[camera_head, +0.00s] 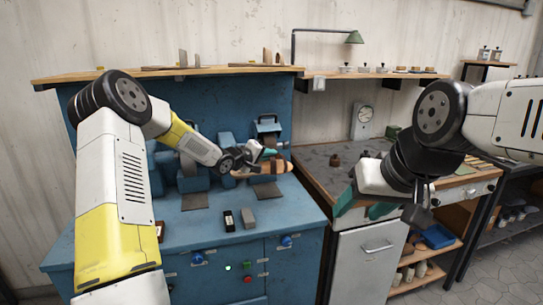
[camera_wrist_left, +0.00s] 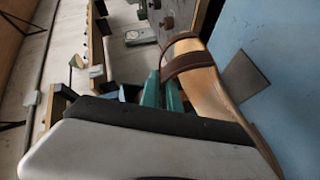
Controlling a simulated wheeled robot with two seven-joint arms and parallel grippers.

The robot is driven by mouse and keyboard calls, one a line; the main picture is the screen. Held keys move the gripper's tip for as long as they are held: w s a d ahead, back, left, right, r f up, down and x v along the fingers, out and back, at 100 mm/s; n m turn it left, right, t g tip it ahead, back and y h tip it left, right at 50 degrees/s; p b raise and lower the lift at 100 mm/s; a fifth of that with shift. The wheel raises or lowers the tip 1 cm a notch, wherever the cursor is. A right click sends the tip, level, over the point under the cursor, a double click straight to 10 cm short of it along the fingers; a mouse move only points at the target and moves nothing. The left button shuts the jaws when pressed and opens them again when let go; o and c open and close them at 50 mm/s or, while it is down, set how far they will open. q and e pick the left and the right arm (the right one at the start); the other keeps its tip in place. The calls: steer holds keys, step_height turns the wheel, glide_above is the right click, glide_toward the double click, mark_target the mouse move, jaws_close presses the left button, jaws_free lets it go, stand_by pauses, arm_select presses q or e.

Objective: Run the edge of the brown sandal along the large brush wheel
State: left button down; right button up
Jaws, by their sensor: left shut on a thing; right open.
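The brown sandal (camera_head: 276,168) has a tan sole and dark brown straps. My left gripper (camera_head: 268,154) is shut on it and holds it above the blue bench, in front of the machine housings. In the left wrist view the sandal (camera_wrist_left: 206,92) lies beside the green fingers (camera_wrist_left: 165,94), its straps toward the top and its sole running down to the right. I cannot make out the large brush wheel; the arm, gripper and sandal cover part of the machine. My right gripper (camera_head: 365,207) is open and empty, in front of the wooden workbench on the right.
The blue machine bench (camera_head: 200,222) carries a black block (camera_head: 229,221) and a grey block (camera_head: 248,218) near its front. A blue housing (camera_head: 268,128) stands behind the sandal. A shelf (camera_head: 180,72) runs above. The wooden workbench (camera_head: 312,172) holds small dark items and a dial scale (camera_head: 363,121).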

mark_target(283, 157)
stand_by(0.4)
arm_select(q)
steer(key=shift+w+d+f+m+g+h, duration=0.1)
steer(key=shift+d+m+g+h, duration=0.4)
steer(key=shift+d+m, duration=0.25)
steer(key=shift+d, duration=0.15)
steer(key=shift+w, duration=0.25)
stand_by(1.1)
steer(key=shift+w+d, duration=0.1)
steer(key=shift+d, duration=0.15)
steer(key=shift+w+d, duration=0.15)
steer(key=shift+d, duration=0.3)
steer(key=shift+w+d, duration=0.15)
steer(key=shift+d, duration=0.2)
stand_by(0.4)
steer(key=shift+w+d, duration=0.1)
steer(key=shift+d, duration=0.35)
steer(key=shift+w+d, duration=0.1)
steer(key=shift+w, duration=0.05)
stand_by(1.2)
